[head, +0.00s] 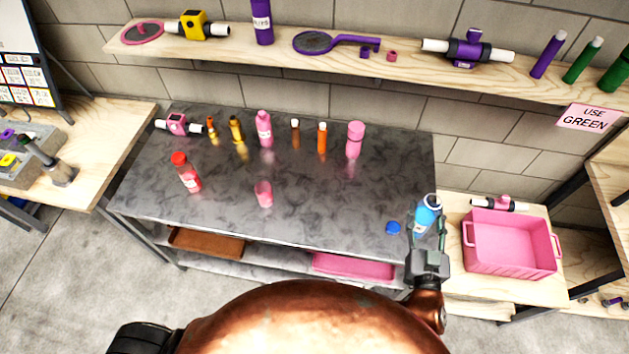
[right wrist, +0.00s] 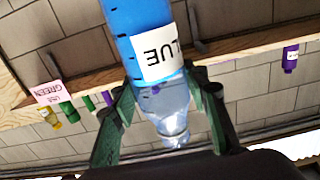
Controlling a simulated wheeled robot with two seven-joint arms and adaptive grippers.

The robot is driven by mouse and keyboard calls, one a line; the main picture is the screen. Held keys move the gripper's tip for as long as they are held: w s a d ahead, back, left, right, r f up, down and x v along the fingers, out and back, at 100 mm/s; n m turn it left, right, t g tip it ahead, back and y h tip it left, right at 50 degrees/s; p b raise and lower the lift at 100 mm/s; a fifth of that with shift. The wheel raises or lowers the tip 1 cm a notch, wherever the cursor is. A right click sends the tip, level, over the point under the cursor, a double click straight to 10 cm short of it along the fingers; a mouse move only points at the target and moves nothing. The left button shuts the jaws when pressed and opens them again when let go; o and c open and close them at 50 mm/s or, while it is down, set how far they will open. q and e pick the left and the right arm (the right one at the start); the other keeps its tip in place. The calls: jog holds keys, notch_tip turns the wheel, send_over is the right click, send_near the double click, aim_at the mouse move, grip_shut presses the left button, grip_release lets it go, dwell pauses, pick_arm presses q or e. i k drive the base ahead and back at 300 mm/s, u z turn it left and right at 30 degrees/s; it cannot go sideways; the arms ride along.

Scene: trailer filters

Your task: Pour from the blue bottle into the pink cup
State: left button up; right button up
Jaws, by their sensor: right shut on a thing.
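The blue bottle (head: 427,214) is held by my right gripper (head: 427,240) at the right end of the grey table, near upright with a slight lean. In the right wrist view, the fingers (right wrist: 162,88) are shut on both sides of the bottle (right wrist: 140,15), below its clear neck. Its label shows upside down there, and blue liquid fills the part away from the neck. The neck shows no cap. A blue cap (head: 393,228) lies on the table left of the bottle. The pink cup (head: 264,194) stands upright mid-table, well left of the bottle. My left gripper is out of view.
A red-capped bottle (head: 187,172) stands left of the cup. Several bottles, including a pink one (head: 265,128) and a pink-lidded one (head: 355,140), line the table's back. A pink crate (head: 509,272) sits on the right-hand table. Table space between cup and blue cap is clear.

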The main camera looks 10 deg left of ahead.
aim_at(263, 191)
jog(key=k, duration=0.45)
jog(key=z, duration=0.55)
jog(key=i, duration=0.8)
jog(key=u, duration=1.75)
